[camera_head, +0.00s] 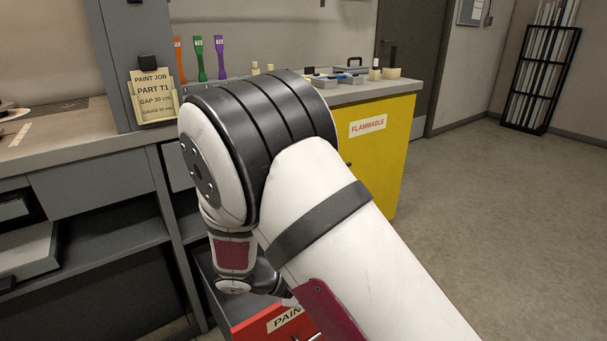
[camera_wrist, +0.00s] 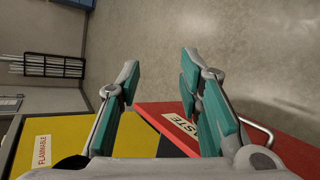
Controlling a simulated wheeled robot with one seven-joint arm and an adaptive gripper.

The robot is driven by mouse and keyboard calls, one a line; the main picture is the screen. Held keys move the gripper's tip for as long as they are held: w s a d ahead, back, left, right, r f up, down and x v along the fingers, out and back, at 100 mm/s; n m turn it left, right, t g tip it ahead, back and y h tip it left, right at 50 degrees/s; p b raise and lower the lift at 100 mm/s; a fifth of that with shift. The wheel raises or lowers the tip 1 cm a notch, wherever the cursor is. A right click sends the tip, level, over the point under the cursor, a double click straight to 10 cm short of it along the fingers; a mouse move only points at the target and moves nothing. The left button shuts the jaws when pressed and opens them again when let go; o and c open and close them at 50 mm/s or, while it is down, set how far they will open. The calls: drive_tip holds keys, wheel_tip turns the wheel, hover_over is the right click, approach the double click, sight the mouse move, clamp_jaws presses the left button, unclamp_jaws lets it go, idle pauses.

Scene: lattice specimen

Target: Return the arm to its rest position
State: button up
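My gripper (camera_wrist: 160,90) shows in the wrist view with its two teal-padded fingers spread wide apart and nothing between them. Beyond the fingers are the floor and part of a red bin. In the head view my white and black arm fills the middle of the picture, bent at a large joint. Its lower end hangs down in front of the workbench, near the red bin. The gripper itself is mostly hidden behind my arm in the head view.
A yellow flammable cabinet (camera_head: 385,155) stands right of my arm. A dark rack (camera_head: 540,80) is far right. The floor (camera_head: 500,230) at right is clear.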

drive_tip(key=s+d+r+m+g+y, duration=0.2)
drive_tip(key=s+d+r+m+y, duration=0.1)
drive_tip(key=s+d+r, duration=0.5)
drive_tip(key=s+d+r+m+g+y, duration=0.2)
drive_tip(key=s+d+r+g+y, duration=0.15)
drive_tip(key=s+r, duration=0.45)
drive_tip(key=s+r+m+t+y, duration=0.2)
drive_tip(key=s+r+y, duration=0.1)
drive_tip(key=s, duration=0.5)
drive_tip(key=s+r+m+t+y, duration=0.1)
drive_tip(key=s+r+y, duration=0.15)
drive_tip(key=s, duration=0.55)
wheel_tip(320, 180, up, 34)
drive_tip(key=t+p, duration=0.4)
drive_tip(key=p, duration=2.7)
drive_tip(key=shift+w+f+n, duration=0.15)
drive_tip(key=shift+f+n, duration=0.05)
drive_tip(key=shift+n, duration=0.1)
